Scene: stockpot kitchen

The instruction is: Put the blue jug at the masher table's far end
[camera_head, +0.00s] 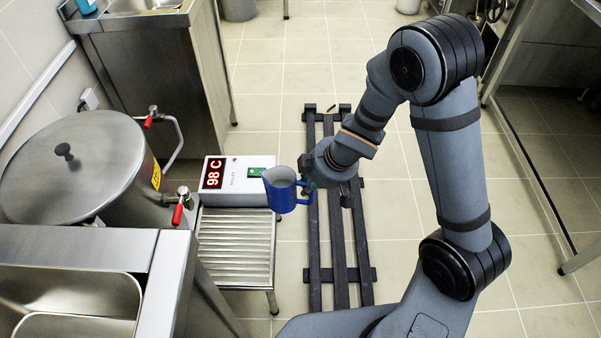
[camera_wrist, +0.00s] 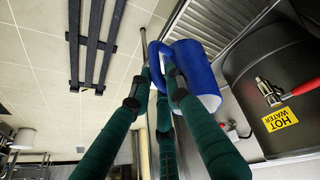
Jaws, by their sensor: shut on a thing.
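The blue jug (camera_head: 281,191) is held by my gripper (camera_head: 309,184), in the air above the floor between the slatted steel stand and the dark rails. In the wrist view the jug (camera_wrist: 195,72) shows its handle and side, with the fingers of my gripper (camera_wrist: 160,85) closed around the handle. In the head view the jug's opening faces up and it looks roughly upright. I cannot tell which surface is the masher table.
A large lidded steel pot (camera_head: 70,165) with red-handled taps stands at the left. A box with a red 98 C display (camera_head: 226,176) sits behind the slatted stand (camera_head: 236,245). Steel counters stand at lower left, top left and right. The dark slatted rack (camera_head: 338,240) lies on the tiled floor.

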